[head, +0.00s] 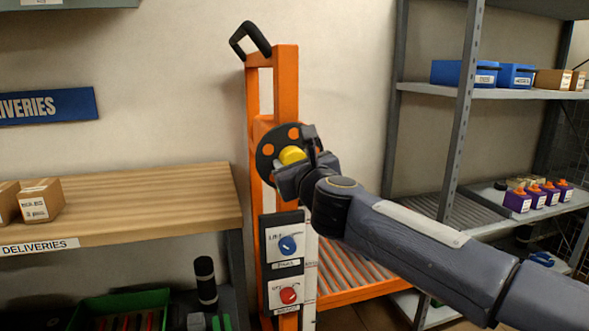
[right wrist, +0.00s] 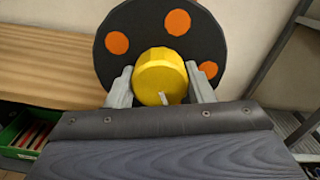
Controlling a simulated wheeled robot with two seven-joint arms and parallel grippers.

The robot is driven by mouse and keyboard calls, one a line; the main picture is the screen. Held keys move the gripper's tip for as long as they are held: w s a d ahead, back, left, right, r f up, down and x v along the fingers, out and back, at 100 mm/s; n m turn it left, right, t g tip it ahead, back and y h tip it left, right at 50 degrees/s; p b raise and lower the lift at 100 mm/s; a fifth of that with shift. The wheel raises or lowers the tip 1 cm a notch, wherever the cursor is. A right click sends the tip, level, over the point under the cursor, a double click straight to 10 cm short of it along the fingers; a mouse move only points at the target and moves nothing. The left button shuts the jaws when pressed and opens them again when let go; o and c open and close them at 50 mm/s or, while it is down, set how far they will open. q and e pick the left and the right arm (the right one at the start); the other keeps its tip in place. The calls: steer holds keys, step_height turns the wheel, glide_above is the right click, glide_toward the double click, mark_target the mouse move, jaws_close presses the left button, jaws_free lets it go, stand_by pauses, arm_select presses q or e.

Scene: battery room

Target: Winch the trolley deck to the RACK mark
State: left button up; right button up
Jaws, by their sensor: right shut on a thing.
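The orange trolley (head: 286,85) stands against the wall, with a black handle at its top. Its winch wheel (head: 266,152) is a black disc with orange spots; it also shows in the right wrist view (right wrist: 203,40). My right gripper (head: 297,160) is shut on the yellow winch knob (head: 291,155), and in the right wrist view its fingers sit either side of the knob (right wrist: 160,75). The roller deck (head: 345,265) is low on the trolley, partly hidden by my right arm. I cannot make out the RACK mark. My left gripper is not in view.
A panel on the mast has a blue knob (head: 288,244) and a red knob (head: 289,295). A wooden deliveries bench (head: 150,205) with boxes (head: 40,200) stands at left. A grey shelf rack (head: 465,110) with blue bins and purple bottles (head: 518,201) stands at right.

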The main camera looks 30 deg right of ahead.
steer(key=m+b, duration=0.1)
steer(key=m, duration=0.1)
steer(key=m+b, duration=0.1)
steer(key=m, duration=0.2)
steer(key=shift+f+m, duration=0.2)
steer(key=shift+m, duration=0.1)
steer(key=shift+m+b, duration=1.05)
steer(key=shift+m, duration=0.85)
steer(key=o, duration=1)
steer(key=shift+r, duration=0.15)
steer(key=shift+p+v, duration=0.5)
steer(key=shift+v, duration=3.4)
steer(key=shift+a, duration=0.1)
